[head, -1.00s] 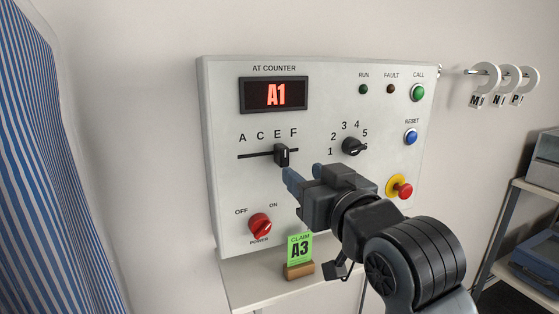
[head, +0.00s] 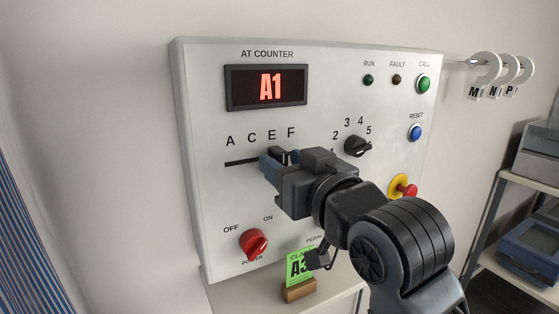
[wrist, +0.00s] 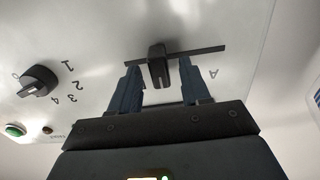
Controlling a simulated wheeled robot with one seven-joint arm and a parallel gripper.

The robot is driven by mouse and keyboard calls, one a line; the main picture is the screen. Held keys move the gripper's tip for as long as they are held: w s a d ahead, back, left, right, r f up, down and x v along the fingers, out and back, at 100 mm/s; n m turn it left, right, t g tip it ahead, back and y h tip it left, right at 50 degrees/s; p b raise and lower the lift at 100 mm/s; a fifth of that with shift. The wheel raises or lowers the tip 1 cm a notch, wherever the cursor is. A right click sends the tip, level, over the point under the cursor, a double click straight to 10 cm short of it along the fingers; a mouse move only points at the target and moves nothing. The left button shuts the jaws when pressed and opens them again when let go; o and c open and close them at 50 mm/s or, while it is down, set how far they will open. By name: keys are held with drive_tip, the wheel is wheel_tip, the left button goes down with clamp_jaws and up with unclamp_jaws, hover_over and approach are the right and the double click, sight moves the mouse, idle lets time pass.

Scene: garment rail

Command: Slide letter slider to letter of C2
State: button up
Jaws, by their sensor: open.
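The letter slider is a black knob (wrist: 158,70) on a dark horizontal slot (wrist: 207,51) in the grey panel. In the head view it is mostly hidden behind my gripper (head: 279,157), below the letters E and F. In the wrist view my gripper (wrist: 159,73) is open, with one finger on each side of the knob; I cannot tell whether either finger touches it. The letters A, C, E, F (head: 260,135) stand above the slot. The red display (head: 267,87) reads A1.
A number dial (head: 357,146) sits right of the slider. A red power knob (head: 254,243), a red stop button (head: 404,188) and a blue reset button (head: 415,132) are nearby. A green claim card (head: 299,266) reading A3 stands below.

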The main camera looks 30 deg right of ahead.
clamp_jaws()
idle(0.4)
